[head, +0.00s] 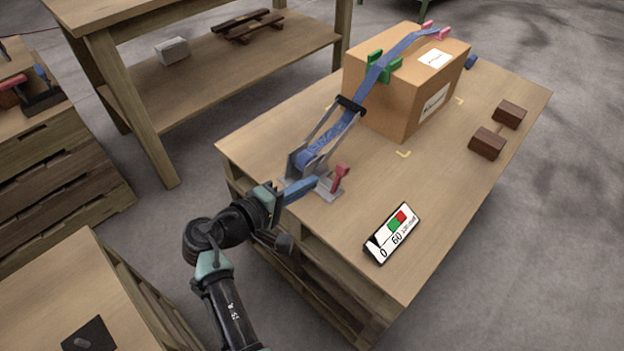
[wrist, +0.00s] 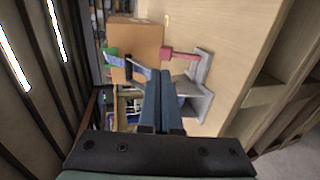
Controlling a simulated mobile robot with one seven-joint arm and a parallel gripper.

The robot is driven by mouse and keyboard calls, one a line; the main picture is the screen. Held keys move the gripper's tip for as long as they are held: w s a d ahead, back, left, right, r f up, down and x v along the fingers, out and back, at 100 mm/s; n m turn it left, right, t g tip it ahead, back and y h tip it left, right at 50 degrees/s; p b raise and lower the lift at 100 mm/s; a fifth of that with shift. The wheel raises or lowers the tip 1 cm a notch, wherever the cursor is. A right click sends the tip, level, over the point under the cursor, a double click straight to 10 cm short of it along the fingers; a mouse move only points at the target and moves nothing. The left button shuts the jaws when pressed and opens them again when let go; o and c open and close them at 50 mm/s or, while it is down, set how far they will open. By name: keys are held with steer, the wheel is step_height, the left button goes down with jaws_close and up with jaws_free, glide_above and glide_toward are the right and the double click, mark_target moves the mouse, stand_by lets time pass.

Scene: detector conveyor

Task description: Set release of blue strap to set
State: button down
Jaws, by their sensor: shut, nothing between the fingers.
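The blue strap (head: 376,76) runs over a cardboard box (head: 392,80) and down into a grey metal ratchet (head: 305,163) near the table's left edge. The ratchet's handle, with a black grip (head: 350,104), is raised at a slant along the strap. A red lever (head: 341,177), which looks like the release, stands tilted up from a grey bracket beside the ratchet; the wrist view also shows this lever (wrist: 180,53). My gripper (head: 314,181) is shut and empty, its blue fingers close to the ratchet and left of the red lever. I cannot tell whether they touch the ratchet.
A display (head: 392,234) showing 0 and 60 with green and red patches lies near the table's front. Two brown blocks (head: 487,144) lie at the right. Green (head: 383,66) and pink (head: 436,32) pieces sit on the box's edges. The table between display and blocks is clear.

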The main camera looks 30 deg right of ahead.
steer(key=r+p+v, duration=0.1)
steer(key=v, duration=0.6)
steer(key=shift+d+p, duration=0.2)
steer(key=shift+p, duration=0.15)
